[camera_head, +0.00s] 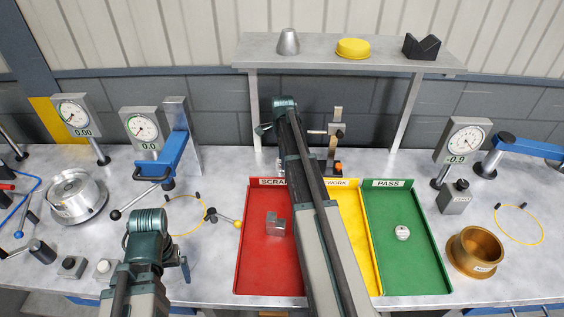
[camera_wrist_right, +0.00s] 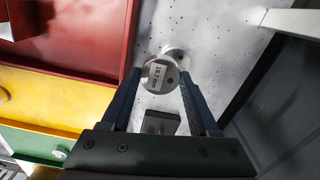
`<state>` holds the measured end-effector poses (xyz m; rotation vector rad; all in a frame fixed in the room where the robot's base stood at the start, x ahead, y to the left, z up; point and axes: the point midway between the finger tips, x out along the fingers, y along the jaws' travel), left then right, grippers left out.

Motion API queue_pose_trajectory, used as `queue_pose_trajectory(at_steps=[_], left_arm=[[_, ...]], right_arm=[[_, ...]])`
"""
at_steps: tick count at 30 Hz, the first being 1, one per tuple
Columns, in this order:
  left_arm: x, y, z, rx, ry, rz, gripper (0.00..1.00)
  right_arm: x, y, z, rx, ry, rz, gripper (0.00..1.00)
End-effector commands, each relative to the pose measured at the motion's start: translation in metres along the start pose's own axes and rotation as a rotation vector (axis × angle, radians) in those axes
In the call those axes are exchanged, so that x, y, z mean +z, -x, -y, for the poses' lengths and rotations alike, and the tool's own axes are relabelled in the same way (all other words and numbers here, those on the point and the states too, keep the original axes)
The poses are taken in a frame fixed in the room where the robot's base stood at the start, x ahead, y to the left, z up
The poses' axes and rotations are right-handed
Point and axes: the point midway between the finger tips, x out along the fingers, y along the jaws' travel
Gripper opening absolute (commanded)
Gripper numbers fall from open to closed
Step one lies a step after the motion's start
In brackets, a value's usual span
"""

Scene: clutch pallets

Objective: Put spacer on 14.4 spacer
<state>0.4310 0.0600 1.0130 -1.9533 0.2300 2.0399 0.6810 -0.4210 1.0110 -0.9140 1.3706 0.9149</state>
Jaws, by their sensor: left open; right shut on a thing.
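My right gripper (camera_wrist_right: 160,78) is shut on a round grey spacer with a white label (camera_wrist_right: 158,74); the label is too blurred to read surely. Just past the spacer, a pale round metal piece (camera_wrist_right: 174,52) shows partly; I cannot tell whether the two touch or whether it is the 14.4 spacer. In the head view my right arm reaches over the red tray toward the back, and its wrist (camera_head: 285,105) hides the fingers and the held spacer. My left gripper (camera_head: 150,235) is over the front left of the bench; it is open, though its fingers hardly show.
Red (camera_head: 254,280), yellow (camera_head: 375,285) and green (camera_head: 430,280) trays stand side by side. A metal block (camera_head: 275,224) lies in the red tray, a labelled round piece (camera_head: 402,232) in the green. A brass ring (camera_head: 475,250), dial gauges (camera_head: 145,128) and a back shelf (camera_head: 390,60) surround them.

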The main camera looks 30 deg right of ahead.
Motion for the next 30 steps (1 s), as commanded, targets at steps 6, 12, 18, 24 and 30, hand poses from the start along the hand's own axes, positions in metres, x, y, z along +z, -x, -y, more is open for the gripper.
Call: queue_pose_trajectory(at_steps=[6,12,18,24,30], left_arm=[[0.0,-0.001,0.0,0.0,0.0,0.0,0.97],[0.0,-0.003,0.0,0.0,0.0,0.0,0.97],[-0.002,-0.034,-0.003,0.0,0.001,0.0,0.97],[-0.002,-0.038,-0.004,0.0,0.002,0.0,0.97],[-0.002,-0.038,-0.004,0.0,0.002,0.0,0.97]], right_arm=[[-0.001,-0.001,0.013,0.0,0.0,0.0,0.0],[-0.002,-0.003,0.03,0.0,0.0,0.0,0.0],[-0.001,-0.034,0.026,0.0,0.0,0.0,0.0],[-0.001,-0.038,0.026,0.0,0.0,0.0,0.0],[-0.001,-0.038,0.026,0.0,0.0,0.0,0.0]])
